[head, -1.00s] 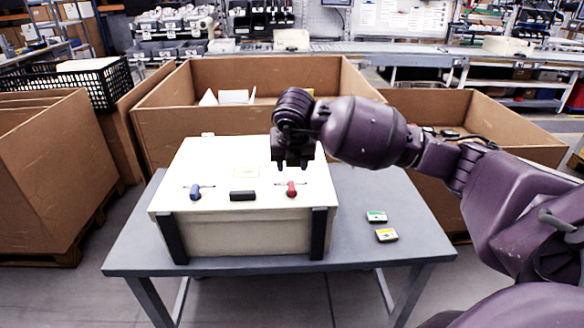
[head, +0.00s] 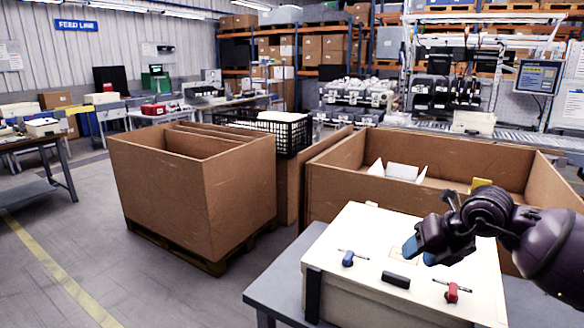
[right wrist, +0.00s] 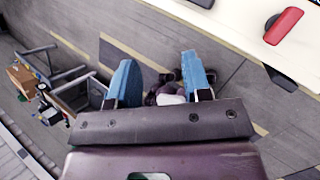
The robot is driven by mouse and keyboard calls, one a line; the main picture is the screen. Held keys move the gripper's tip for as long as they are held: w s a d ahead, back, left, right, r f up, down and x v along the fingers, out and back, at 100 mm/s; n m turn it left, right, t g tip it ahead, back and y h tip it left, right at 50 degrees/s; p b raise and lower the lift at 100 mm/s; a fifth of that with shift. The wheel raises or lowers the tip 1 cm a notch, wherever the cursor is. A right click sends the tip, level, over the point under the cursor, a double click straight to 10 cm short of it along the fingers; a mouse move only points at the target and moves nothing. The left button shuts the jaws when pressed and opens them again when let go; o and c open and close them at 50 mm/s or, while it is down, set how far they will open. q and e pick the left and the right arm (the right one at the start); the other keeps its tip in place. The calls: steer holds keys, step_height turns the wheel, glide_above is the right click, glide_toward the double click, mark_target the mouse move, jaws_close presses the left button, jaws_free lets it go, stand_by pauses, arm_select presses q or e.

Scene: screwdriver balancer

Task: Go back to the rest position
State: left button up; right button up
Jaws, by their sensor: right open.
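My right gripper (head: 417,251) is in the air over the white box (head: 345,235), its blue-padded fingers tilted toward the left. In the right wrist view the fingers (right wrist: 159,75) stand apart with nothing between them. On the box lid lie a blue-handled screwdriver (head: 348,258) on the left and a red-handled one (head: 451,292) on the right. A black block (head: 396,280) lies between them. The red handle also shows in the right wrist view (right wrist: 284,26), clear of the fingers. My left gripper is not in view.
The box stands on a grey table (head: 268,292). Large cardboard bins stand behind (head: 335,190) and to the left (head: 165,190); a black crate (head: 285,130) is beyond the left one. Open floor (head: 110,270) lies at lower left.

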steer(key=s+a+r+m+t+y, duration=0.2)
steer(key=a+r+t+y, duration=0.2)
steer(key=a+r+y, duration=0.55)
steer(key=s+d+f+m+t+h, duration=0.1)
steer(key=d+f+m+t+h, duration=0.2)
steer(key=f+m, duration=0.5)
steer(key=s+d+f+m+t+h, duration=0.2)
steer(key=d+f+m+h, duration=0.15)
steer(key=f+m, duration=0.4)
steer(key=s+d+f+m+t+h, duration=0.1)
steer(key=d+f+m+t+h, duration=0.2)
steer(key=f+m, duration=0.5)
steer(key=s+d+f+m+g+h, duration=0.1)
steer(key=s+f+m+g+h, duration=0.3)
steer(key=s+f, duration=1.4)
steer(key=s+m+g, duration=0.1)
steer(key=s+m, duration=0.3)
steer(key=shift+f+g, duration=0.15)
steer(key=shift+g, duration=0.25)
steer(key=shift+m, duration=0.35)
